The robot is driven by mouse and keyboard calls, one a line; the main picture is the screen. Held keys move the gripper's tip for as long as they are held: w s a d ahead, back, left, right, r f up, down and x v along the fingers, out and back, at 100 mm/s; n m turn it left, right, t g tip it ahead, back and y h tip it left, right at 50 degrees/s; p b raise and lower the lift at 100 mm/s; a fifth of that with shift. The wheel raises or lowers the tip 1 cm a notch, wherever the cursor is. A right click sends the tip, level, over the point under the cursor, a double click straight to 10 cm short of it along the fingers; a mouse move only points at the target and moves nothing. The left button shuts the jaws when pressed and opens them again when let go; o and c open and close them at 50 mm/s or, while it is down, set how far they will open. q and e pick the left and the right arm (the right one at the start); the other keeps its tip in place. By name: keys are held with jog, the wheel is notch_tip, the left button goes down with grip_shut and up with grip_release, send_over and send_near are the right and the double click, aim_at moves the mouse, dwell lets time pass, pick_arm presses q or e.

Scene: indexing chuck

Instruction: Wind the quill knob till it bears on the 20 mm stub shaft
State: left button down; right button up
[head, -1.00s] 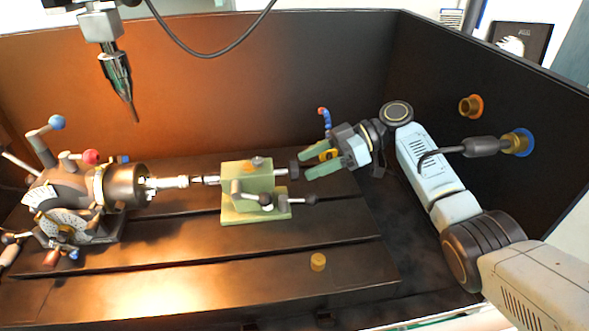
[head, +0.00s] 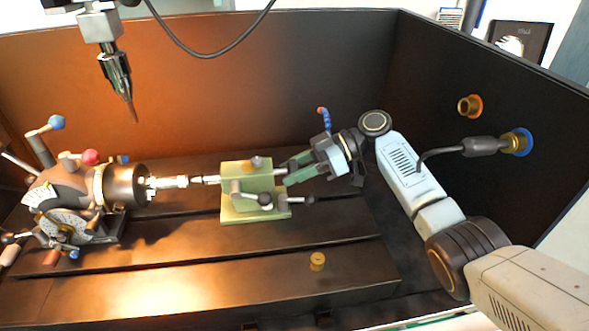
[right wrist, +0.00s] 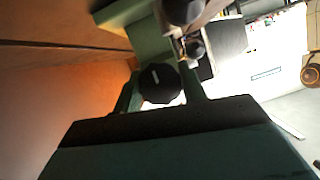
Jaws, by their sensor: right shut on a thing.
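The stub shaft (head: 168,182) is bright metal and sticks out level from the dark chuck (head: 126,186) at left. The green tailstock (head: 248,180) stands to its right, its pointed quill (head: 205,180) facing the shaft end. The two ends lie very close; I cannot tell whether they touch. My right gripper (head: 287,172) is shut on the quill knob at the tailstock's right end, and its fingers mostly hide the knob in the head view. In the right wrist view the dark round knob (right wrist: 160,84) with a pale mark sits between the fingers. My left gripper is not in view.
A small brass piece (head: 317,261) sits on the slotted table (head: 180,280). A pointed tool (head: 117,75) hangs above left. A dark wall (head: 470,130) with a nozzle is at right.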

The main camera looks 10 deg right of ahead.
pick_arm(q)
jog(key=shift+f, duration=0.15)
pick_arm(e)
jog(key=shift+m+g+b, duration=0.3)
jog(key=shift+m+b, duration=0.3)
jog(key=shift+b, duration=0.05)
jog(key=shift+m+g+b, duration=0.4)
jog(key=shift+m+b, duration=0.1)
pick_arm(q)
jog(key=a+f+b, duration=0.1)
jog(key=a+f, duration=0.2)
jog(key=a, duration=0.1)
pick_arm(e)
jog(key=shift+m+g, duration=0.4)
jog(key=shift+m, duration=0.3)
jog(key=shift+m+g+y+b, duration=0.3)
jog(key=shift+b, duration=0.2)
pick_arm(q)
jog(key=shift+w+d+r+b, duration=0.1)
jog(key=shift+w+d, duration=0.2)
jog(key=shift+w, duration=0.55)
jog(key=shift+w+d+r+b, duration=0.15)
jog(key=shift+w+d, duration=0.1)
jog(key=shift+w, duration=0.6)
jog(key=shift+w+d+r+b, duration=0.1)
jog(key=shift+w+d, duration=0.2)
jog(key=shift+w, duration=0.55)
pick_arm(e)
jog(key=shift+m, duration=0.4)
